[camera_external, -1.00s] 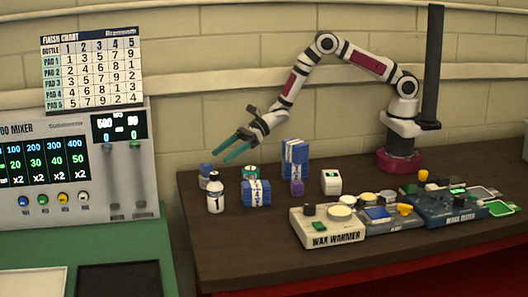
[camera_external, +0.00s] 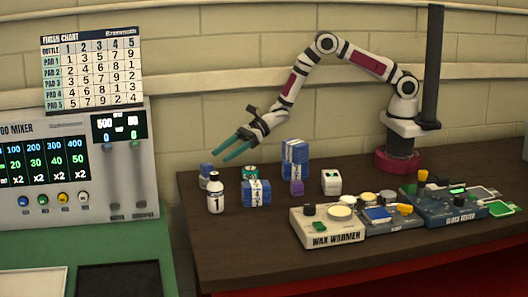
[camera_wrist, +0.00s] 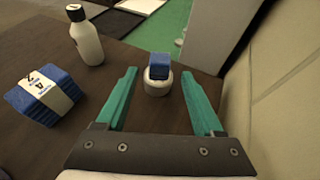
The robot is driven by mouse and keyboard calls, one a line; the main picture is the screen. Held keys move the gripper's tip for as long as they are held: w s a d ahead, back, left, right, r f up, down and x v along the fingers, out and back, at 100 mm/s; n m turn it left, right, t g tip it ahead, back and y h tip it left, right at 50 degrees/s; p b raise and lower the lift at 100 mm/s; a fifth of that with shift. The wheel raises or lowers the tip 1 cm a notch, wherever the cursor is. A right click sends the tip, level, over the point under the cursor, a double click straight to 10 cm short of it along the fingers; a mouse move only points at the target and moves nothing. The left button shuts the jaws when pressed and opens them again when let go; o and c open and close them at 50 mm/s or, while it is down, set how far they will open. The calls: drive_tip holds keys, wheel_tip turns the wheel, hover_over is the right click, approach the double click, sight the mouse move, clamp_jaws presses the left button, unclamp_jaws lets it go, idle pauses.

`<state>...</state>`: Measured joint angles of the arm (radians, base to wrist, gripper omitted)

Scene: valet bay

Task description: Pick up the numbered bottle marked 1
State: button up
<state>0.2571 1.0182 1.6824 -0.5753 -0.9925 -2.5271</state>
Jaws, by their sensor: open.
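My gripper (camera_external: 234,148) is open and empty in the air, above and a little right of the bottle in the external view. In the wrist view the teal fingers (camera_wrist: 159,76) are spread apart, with a white round pot topped by a blue block (camera_wrist: 157,84) seen between them, below.
A blue banded pack (camera_external: 256,194) lies just right of the bottle. The wax warmer (camera_external: 328,232) stands at the front. A green-topped mixer bench (camera_external: 150,260) is on the left.

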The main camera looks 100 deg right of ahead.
drive_tip(key=w+a+r+m+t+h, duration=0.1)
drive_tip(key=w+a+r+m+t, duration=0.1)
drive_tip(key=a+r+m, duration=0.6)
drive_tip(key=m+h, duration=0.4)
drive_tip(key=m, duration=1.4)
approach(214, 173)
drive_tip(key=w+d+r, duration=0.3)
drive_tip(key=s+a+m+g+h, duration=0.1)
drive_tip(key=s+a+m+h, duration=0.4)
drive_tip(key=m, duration=1.1)
drive_tip(key=w+f, duration=0.2)
drive_tip(key=w, duration=0.2)
drive_tip(key=w+d+f+y, duration=0.1)
drive_tip(key=w+f, duration=0.1)
drive_tip(key=w, duration=0.1)
drive_tip(key=w+f+y, duration=0.1)
drive_tip(key=w+f, duration=0.1)
drive_tip(key=w, duration=0.2)
drive_tip(key=shift+w+d+m, duration=0.3)
drive_tip(key=shift+d, duration=0.05)
clamp_jaws()
